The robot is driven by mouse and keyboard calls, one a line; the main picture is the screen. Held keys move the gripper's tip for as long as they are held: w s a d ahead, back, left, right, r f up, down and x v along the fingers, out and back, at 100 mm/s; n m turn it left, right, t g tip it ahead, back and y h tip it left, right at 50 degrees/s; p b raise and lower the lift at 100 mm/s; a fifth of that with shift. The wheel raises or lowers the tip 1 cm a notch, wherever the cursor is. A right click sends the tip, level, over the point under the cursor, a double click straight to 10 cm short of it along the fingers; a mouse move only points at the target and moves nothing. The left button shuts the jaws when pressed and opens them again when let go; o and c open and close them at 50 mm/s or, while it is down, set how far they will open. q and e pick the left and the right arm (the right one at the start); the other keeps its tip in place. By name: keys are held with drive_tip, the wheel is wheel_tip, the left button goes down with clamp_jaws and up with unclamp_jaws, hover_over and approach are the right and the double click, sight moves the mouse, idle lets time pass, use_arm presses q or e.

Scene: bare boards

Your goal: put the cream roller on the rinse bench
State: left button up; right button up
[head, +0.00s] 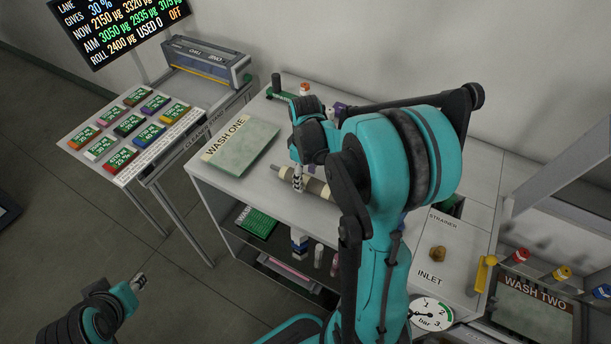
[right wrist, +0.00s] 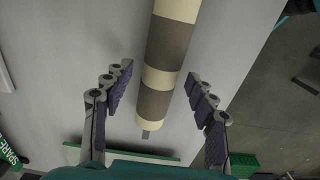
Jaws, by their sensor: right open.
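The roller (head: 316,187), banded cream and grey-brown, lies on the white bench top in the head view, partly hidden by my right arm. In the right wrist view the roller (right wrist: 166,50) runs between the two fingers. My right gripper (head: 298,182) points down at the roller; in the right wrist view the gripper (right wrist: 160,75) is open, with a gap between each finger and the roller. My left gripper (head: 138,283) is low at the left over the floor, away from the benches; its jaw opening is unclear. No label names the rinse bench, so I cannot tell which it is.
A WASH ONE pad (head: 241,146) lies left of the roller. A side table (head: 128,177) holds several coloured blocks. The lower shelf holds a green tray (head: 256,222) and bottles. A strainer and inlet panel (head: 456,227) and WASH TWO basin (head: 533,312) are at the right.

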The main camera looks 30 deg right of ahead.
wheel_tip(320, 180, up, 10)
drive_tip(key=p, duration=0.3)
drive_tip(key=s+a+r+m+t, duration=0.2)
drive_tip(key=s+a+t, duration=0.1)
drive_tip(key=s+a, duration=0.2)
drive_tip(key=s+a+r+m+t, duration=0.2)
drive_tip(key=s+a+m+t, duration=0.1)
drive_tip(key=a, duration=0.6)
drive_tip(key=shift+s+a+t, duration=0.15)
drive_tip(key=shift+s+t, duration=0.45)
drive_tip(key=shift+s, duration=0.6)
